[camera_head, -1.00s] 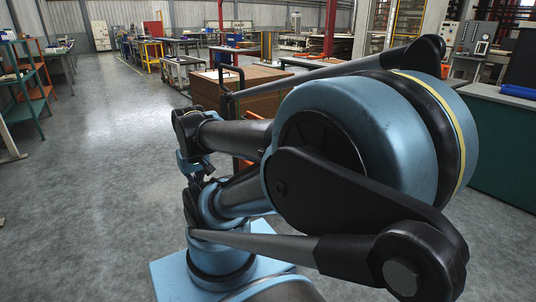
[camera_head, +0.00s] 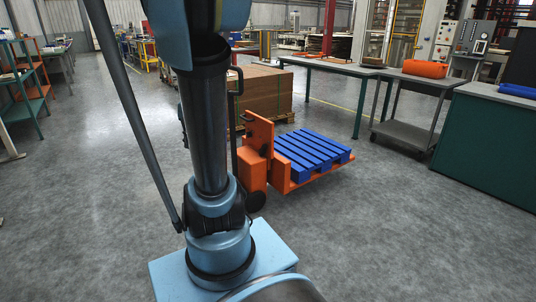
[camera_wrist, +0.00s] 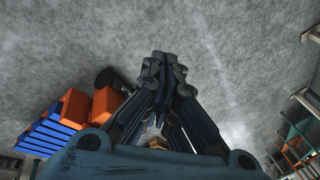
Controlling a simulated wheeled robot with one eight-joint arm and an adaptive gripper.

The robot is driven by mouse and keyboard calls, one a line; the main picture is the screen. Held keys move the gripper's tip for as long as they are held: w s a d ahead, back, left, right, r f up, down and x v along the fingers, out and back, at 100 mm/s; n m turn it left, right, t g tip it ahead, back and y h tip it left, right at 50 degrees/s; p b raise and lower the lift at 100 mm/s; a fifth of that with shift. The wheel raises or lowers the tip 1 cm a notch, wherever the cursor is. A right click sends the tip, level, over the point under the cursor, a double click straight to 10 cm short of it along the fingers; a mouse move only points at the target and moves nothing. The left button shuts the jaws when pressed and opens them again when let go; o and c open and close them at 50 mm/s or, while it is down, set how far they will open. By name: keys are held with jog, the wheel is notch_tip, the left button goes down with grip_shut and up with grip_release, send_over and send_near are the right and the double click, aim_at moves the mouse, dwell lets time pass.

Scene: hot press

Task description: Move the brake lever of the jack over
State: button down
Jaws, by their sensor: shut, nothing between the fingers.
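The orange jack (camera_head: 254,172) stands on the floor just right of my upright arm in the head view. A blue slatted pallet (camera_head: 312,154) lies on its orange platform. A black handle (camera_head: 235,88) rises at its rear. I cannot make out the brake lever for sure; my arm may hide part of that side. In the wrist view, the jack (camera_wrist: 105,105) and pallet (camera_wrist: 45,132) are at lower left. My gripper (camera_wrist: 165,62) is shut and empty, apart from the jack and to the right of it in that view. The head view does not show the gripper.
A green-sided bench (camera_head: 485,145) is at right, and green shelves (camera_head: 22,85) at left. The floor at left and front right is clear.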

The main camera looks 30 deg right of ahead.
jog(key=w+d+f+m+t, duration=0.1)
jog(key=w+d+f+m, duration=0.3)
jog(key=w+d, duration=0.5)
jog(key=w+d+f+m+t, duration=0.1)
jog(key=w+d+m, duration=0.5)
jog(key=w+d, duration=0.3)
jog(key=w+d+f+m+t, duration=0.1)
jog(key=w+d+f+m, duration=0.25)
jog(key=w+d, duration=0.55)
jog(key=d+f+m+t, duration=0.1)
jog(key=d+f+m, duration=0.5)
jog(key=d+f, duration=0.5)
jog(key=d+f+m+t, duration=0.1)
jog(key=d+f+m, duration=0.6)
jog(key=d+f, duration=0.5)
jog(key=s+d, duration=0.1)
jog(key=d, duration=0.6)
jog(key=shift+d+t+h, duration=0.3)
jog(key=shift+d, duration=0.1)
jog(key=shift+w+f, duration=0.1)
